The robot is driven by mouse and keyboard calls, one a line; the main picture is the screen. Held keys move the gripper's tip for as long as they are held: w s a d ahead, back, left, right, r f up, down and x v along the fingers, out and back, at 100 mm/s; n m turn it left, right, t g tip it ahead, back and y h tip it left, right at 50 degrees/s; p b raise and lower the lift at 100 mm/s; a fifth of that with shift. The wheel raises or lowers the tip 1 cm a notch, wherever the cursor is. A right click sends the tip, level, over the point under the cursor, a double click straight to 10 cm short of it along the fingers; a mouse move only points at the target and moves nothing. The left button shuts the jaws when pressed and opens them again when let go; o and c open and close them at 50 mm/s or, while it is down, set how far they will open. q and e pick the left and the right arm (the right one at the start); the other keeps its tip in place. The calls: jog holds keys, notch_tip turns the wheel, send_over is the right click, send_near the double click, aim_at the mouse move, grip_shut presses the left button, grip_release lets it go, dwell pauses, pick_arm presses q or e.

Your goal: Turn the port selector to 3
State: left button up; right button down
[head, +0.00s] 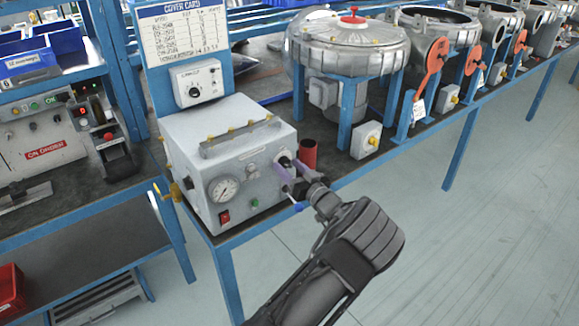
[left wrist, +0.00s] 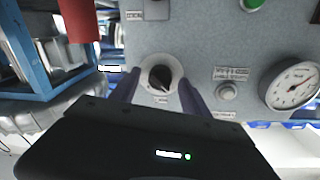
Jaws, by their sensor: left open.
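The grey test box (head: 232,160) stands on the bench and carries a black knob (head: 284,161) high on its front panel, at the right end. I take this knob for the port selector; its labels are too blurred to read. In the left wrist view the knob (left wrist: 159,78) sits on a round pale dial. My left gripper (head: 287,176) is open at the panel. Its two fingers (left wrist: 158,92) show on either side of the knob in the wrist view; I cannot tell whether they touch it. The knob's setting is not readable. My right gripper is not in view.
A red cylinder (head: 308,154) stands close beside the box. A second knob box (head: 196,82) is above. The floor in front is clear.

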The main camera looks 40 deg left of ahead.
pick_arm(q)
jog(key=shift+c, duration=0.2)
grip_shut()
dwell(0.4)
